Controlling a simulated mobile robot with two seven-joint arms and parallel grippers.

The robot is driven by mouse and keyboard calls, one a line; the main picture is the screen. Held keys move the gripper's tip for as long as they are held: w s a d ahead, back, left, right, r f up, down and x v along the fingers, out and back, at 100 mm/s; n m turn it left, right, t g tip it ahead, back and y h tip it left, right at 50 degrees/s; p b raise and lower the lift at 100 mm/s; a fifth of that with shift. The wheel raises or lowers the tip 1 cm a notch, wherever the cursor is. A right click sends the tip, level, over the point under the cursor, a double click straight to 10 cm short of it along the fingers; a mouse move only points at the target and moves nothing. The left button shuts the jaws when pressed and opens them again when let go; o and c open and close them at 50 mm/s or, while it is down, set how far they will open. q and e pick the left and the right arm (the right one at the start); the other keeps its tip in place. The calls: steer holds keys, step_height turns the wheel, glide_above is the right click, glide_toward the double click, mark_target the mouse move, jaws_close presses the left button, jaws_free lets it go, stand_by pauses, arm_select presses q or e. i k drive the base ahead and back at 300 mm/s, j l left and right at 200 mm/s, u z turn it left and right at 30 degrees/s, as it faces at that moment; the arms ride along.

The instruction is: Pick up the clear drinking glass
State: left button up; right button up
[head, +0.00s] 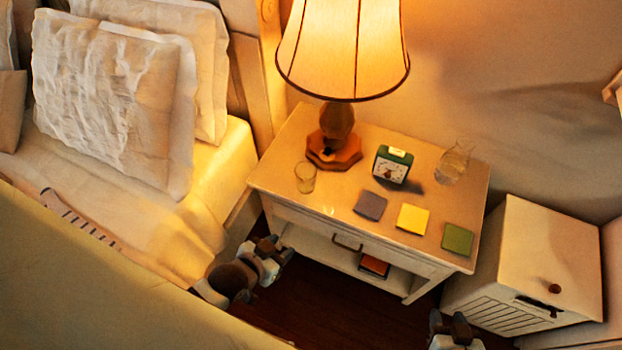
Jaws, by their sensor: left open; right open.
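The clear drinking glass (305,178) stands upright on the left part of the white nightstand top (285,190), in front of the lamp base. My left gripper (280,256) is open and empty, in front of the nightstand's left front corner, below and left of the glass in the picture. My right gripper (452,324) is open at the bottom edge, in front of the nightstand's right side and well away from the glass. Its lower part is cut off by the frame.
A lit lamp (337,135), a green clock (392,164) and a clear carafe (454,163) stand behind grey, yellow and green coasters (412,218). A reddish book (374,266) lies on the lower shelf. The bed (150,225) is left; a white cabinet (535,255) is right.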

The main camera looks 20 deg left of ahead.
mark_target(305, 172)
steer(key=i+l+u, duration=0.35)
steer(key=l+u, duration=0.15)
steer(key=u, duration=1.25)
steer(key=i+l, duration=0.05)
